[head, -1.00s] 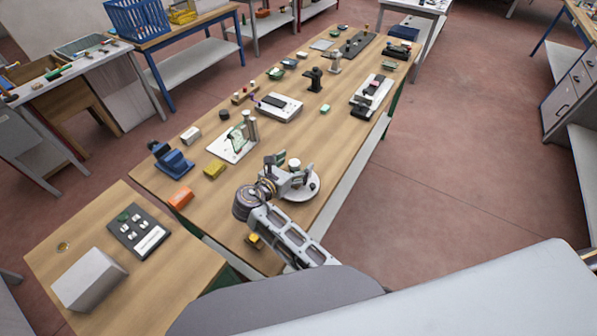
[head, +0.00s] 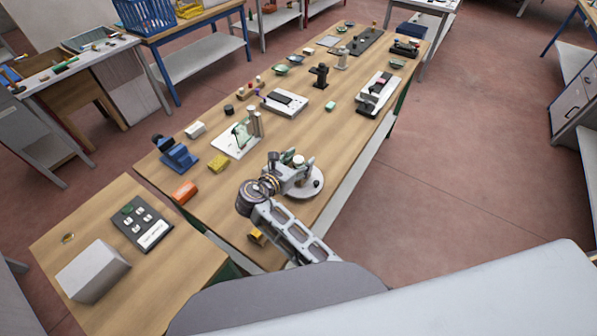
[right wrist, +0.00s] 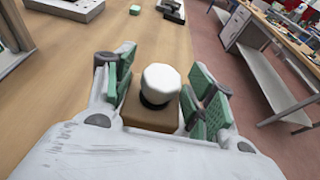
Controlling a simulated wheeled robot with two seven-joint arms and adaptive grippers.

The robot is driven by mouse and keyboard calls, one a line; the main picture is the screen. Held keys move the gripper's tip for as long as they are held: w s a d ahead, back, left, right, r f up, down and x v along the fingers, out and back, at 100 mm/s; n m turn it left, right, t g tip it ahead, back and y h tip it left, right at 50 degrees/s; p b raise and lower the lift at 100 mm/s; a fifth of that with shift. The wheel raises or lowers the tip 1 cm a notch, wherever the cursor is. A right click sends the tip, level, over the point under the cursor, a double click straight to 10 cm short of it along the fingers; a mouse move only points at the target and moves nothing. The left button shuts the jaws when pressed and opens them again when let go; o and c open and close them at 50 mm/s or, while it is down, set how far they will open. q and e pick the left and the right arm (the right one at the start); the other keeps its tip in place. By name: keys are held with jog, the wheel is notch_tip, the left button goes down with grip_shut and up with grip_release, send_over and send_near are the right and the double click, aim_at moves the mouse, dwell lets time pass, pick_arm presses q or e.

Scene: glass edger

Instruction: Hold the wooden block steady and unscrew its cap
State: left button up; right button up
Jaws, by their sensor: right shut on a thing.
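The wooden block (right wrist: 149,117) is a brown cube between the green-padded fingers of my right gripper in the right wrist view. Its white round cap (right wrist: 160,80) sits upright on top, above a dark neck. The cap also shows in the head view (head: 298,160), where the gripper hides most of the block. My right gripper (head: 289,172) is shut on the block, low at the table; its fingers also show in the right wrist view (right wrist: 158,100), either side of the block. My left gripper is not in view.
A yellow block (head: 219,163), an orange block (head: 185,191) and a blue vise (head: 177,155) stand to the left. The table's right edge is near.

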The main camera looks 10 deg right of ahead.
jog(key=c, duration=0.4)
jog(key=shift+r, duration=0.15)
jog(key=shift+r+p, duration=0.9)
jog(key=shift+r, duration=4)
jog(key=o, duration=0.9)
jog(key=c, duration=0.9)
